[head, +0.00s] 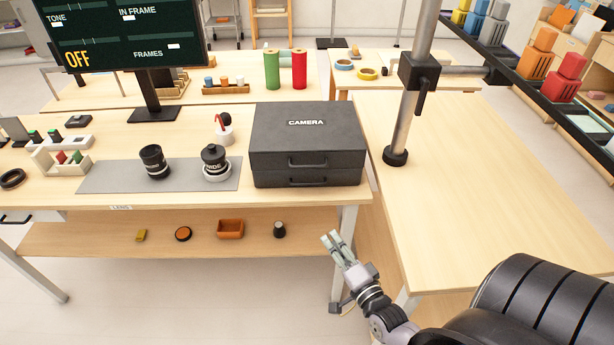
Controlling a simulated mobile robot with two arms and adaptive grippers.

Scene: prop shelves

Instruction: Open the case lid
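The dark grey case (307,125) marked CAMERA stands on the wooden table, to the right of the grey mat. Its lid is shut. One handle (307,160) is on the lid's front and another (308,181) is on the lower part's front. My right gripper (333,237) is in front of the table edge, below and apart from the case. It holds nothing that I can see. Its fingers look close together, but this angle does not show whether they are shut. My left gripper is not in view.
Two black lenses (154,161) (214,161) stand on the grey mat (110,178) left of the case. A metal post (404,125) rises from the right table, close to the case. That table's top (470,190) is mostly bare. A lower shelf (200,238) holds several small items.

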